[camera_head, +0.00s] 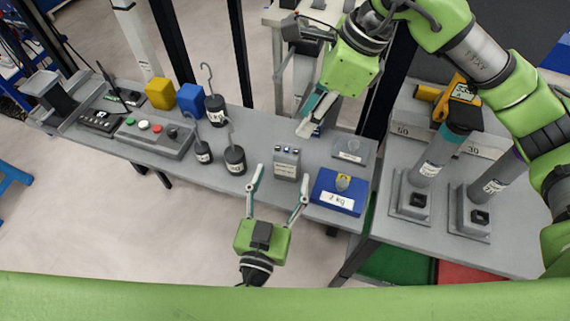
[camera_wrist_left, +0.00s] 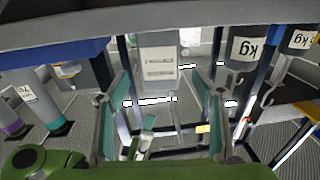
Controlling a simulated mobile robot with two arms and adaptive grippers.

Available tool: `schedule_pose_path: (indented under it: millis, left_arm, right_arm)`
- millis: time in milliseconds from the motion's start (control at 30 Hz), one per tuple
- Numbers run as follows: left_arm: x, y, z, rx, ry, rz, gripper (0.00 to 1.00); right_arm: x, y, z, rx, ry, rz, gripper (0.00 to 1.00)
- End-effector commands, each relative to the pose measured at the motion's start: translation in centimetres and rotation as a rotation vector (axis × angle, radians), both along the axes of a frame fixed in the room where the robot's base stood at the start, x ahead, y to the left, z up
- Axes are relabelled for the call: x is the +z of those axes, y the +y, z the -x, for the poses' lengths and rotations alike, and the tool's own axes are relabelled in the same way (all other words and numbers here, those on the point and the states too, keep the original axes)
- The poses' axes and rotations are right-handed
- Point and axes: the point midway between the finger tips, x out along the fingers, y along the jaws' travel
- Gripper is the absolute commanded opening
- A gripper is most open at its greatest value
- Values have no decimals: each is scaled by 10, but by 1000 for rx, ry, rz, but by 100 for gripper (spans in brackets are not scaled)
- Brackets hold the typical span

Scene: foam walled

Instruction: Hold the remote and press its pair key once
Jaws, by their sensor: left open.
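A small grey box (camera_head: 286,168) with a pale label and small keys on its top stands near the table's front edge. It may be the remote; I cannot read its key markings. In the left wrist view the labelled box (camera_wrist_left: 159,62) shows ahead, between the fingers. My left gripper (camera_head: 280,177) is open, its fingertips in front of the box and to either side, with no clear contact. The fingers also show in the left wrist view (camera_wrist_left: 160,88). My right gripper (camera_head: 311,124) points down behind the box, fingers close together; whether they hold anything is unclear.
A blue 1 kg block (camera_head: 338,196) and a grey scale (camera_head: 351,150) stand right of the box. Dark hooked weights (camera_head: 235,160) stand to its left, beyond them a button panel (camera_head: 154,138) and yellow (camera_head: 159,92) and blue (camera_head: 190,98) blocks. Cylinders on stands (camera_head: 428,174) occupy the right table.

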Motion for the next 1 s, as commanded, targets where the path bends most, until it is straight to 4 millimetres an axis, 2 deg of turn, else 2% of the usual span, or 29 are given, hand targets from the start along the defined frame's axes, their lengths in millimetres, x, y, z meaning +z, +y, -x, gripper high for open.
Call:
schedule_pose_path:
  millis: [100,300,733,900,967,1000]
  left_arm:
    - [0,-4,-17,3,1,3,61]
    - [0,-8,-35,1,0,0,61]
    - [0,-10,-41,-1,0,-1,61]
    - [0,-10,-41,-1,0,-1,17]
    - [0,-10,-41,-1,0,-1,16]
    - [0,-10,-41,-1,1,-1,16]
  right_arm:
    - [0,0,0,0,0,0,28]
    - [0,0,0,0,0,0,28]
    - [0,0,0,0,0,0,28]
    - [0,0,0,0,0,0,28]
    - [0,0,0,0,0,0,28]
    - [0,0,0,0,0,0,23]
